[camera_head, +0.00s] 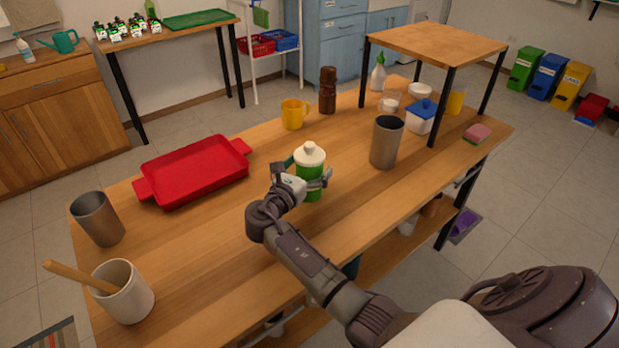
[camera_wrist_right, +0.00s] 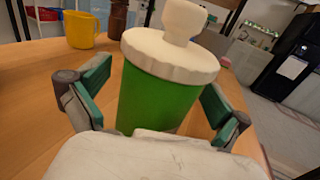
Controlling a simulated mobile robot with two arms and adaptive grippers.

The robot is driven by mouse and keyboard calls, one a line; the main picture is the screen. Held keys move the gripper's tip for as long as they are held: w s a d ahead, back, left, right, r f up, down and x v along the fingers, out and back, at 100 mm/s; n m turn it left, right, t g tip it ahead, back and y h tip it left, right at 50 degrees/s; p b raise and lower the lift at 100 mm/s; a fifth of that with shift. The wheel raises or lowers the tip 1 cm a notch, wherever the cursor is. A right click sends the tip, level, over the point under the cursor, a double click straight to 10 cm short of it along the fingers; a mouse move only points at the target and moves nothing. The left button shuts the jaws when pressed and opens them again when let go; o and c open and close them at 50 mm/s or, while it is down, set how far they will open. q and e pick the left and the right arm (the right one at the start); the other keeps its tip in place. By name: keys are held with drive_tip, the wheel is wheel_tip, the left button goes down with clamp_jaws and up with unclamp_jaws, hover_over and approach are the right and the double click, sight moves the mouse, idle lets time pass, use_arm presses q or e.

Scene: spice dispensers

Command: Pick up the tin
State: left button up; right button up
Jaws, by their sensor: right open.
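The tin (camera_head: 311,164) is a green cylinder with a cream lid and knob, upright on the wooden table (camera_head: 232,228). My right gripper (camera_head: 306,173) is open around it, one finger on each side. In the right wrist view the tin (camera_wrist_right: 155,95) stands between the teal finger pads of the gripper (camera_wrist_right: 158,92). A gap shows at the left pad; the right pad is close to the tin, and I cannot tell if it touches. The tin's lower part is hidden by the gripper. My left gripper is not in view.
A red tray (camera_head: 195,173) lies to the left. A yellow mug (camera_head: 294,114) and brown grinder (camera_head: 327,90) stand behind the tin. A metal cup (camera_head: 386,142) stands to the right, near a raised wooden shelf (camera_head: 436,41). Another metal cup (camera_head: 98,219) and a white crock (camera_head: 124,293) stand front left.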

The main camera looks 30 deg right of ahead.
drive_tip(key=c, duration=1.3)
drive_tip(key=shift+c, duration=0.6)
drive_tip(key=shift+r, duration=0.15)
